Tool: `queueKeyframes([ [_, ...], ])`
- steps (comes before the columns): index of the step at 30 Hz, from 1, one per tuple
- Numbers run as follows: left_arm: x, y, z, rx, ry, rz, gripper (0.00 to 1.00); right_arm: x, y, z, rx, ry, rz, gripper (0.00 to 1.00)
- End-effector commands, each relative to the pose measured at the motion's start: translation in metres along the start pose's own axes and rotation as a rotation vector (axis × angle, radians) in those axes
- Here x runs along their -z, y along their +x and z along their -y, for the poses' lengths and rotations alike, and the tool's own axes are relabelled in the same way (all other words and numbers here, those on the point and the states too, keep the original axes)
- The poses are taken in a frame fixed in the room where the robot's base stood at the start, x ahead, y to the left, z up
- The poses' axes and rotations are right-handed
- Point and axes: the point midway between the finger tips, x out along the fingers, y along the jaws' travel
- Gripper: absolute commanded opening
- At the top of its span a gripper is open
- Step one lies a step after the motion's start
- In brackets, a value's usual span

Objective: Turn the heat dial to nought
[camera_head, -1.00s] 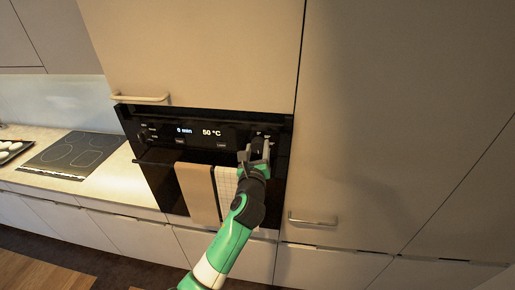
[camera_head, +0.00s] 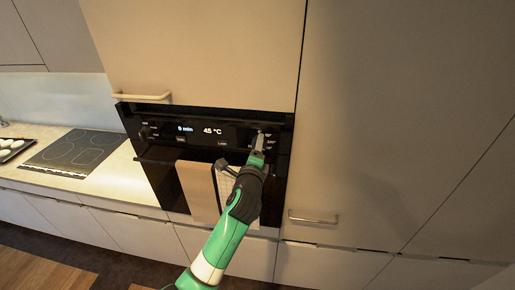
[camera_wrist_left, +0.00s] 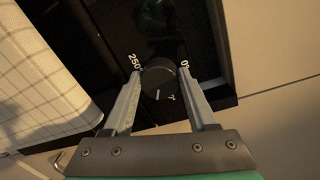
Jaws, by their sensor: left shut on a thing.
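The heat dial (camera_wrist_left: 159,80) is a round black knob on the oven's black control panel (camera_head: 187,142). A white pointer line shows on its face, and markings including 250 are printed around it. My left gripper (camera_head: 259,142) is at the right end of the panel. In the left wrist view its fingers (camera_wrist_left: 160,72) lie on either side of the dial and are shut on it. In the head view the gripper hides most of the dial. The oven display (camera_head: 212,131) reads 45 °C, with a minutes reading to its left. My right gripper is not in view.
A brown towel (camera_head: 197,188) and a checked towel (camera_wrist_left: 38,85) hang on the oven front, close to my left arm. A cooktop (camera_head: 74,150) and a tray of pale pieces (camera_head: 12,147) are on the counter at left. Tall cabinet doors (camera_head: 400,120) stand at right.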

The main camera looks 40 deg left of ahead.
Motion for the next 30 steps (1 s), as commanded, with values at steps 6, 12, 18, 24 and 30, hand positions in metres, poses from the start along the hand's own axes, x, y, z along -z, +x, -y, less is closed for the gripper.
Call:
queueKeyframes([
  [6, 0.0, 0.0, -0.002, -0.002, -0.206, -0.011, 0.02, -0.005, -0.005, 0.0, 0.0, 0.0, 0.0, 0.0],
  [12, 0.0, 0.0, -0.003, -0.003, -0.396, -0.023, 0.02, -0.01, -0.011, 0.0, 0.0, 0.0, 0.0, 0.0],
  [18, 0.0, 0.0, -0.004, -0.005, -0.585, -0.033, 0.02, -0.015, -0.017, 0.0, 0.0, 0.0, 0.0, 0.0],
  [24, 0.0, 0.001, -0.005, -0.007, -0.774, -0.044, 0.02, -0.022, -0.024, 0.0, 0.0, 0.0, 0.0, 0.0],
  [30, 0.0, 0.001, -0.006, -0.009, -0.964, -0.055, 0.02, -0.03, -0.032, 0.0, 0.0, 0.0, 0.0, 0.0],
])
